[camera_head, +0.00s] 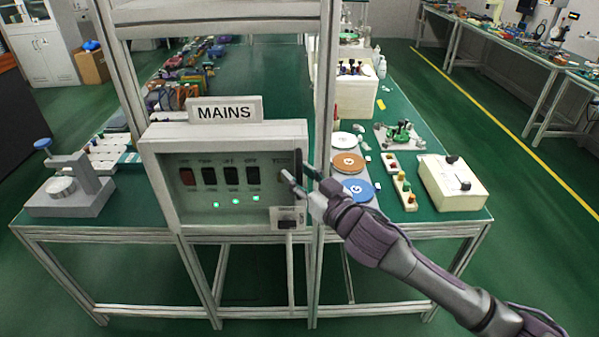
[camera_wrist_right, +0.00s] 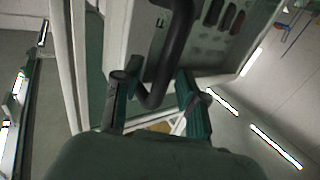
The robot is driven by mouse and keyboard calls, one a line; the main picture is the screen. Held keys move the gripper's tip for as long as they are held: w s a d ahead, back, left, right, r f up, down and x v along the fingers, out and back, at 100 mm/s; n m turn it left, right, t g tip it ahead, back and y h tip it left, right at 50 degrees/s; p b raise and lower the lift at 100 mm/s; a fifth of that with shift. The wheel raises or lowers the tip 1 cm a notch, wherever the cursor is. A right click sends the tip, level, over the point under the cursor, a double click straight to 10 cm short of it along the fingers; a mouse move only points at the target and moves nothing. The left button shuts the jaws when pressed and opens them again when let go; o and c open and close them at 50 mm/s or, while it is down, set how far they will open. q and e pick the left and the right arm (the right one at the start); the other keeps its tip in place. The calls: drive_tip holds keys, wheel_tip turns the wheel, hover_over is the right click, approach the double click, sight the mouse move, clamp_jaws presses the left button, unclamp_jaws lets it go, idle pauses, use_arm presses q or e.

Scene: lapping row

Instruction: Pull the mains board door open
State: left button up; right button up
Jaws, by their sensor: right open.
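The mains board (camera_head: 220,132) is a pale grey box under a MAINS sign (camera_head: 224,112), fixed to the bench frame. Its face shows a row of switches, one red and several black, above green lights. Whether a clear door covers this face I cannot tell. A dark curved handle (camera_wrist_right: 172,50) shows in the right wrist view. My right gripper (camera_head: 290,184) is at the right side of the board's face. In the right wrist view the open fingers (camera_wrist_right: 155,90) stand on either side of the handle's lower end. Contact is unclear. My left gripper is out of view.
A frame post (camera_head: 325,75) rises just right of the board. On the green bench, a grey stand (camera_head: 68,190) is at left; orange (camera_head: 347,163) and blue (camera_head: 357,190) discs and a white box (camera_head: 452,182) are at right. Floor at right is clear.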

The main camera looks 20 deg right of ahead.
clamp_jaws()
idle(0.5)
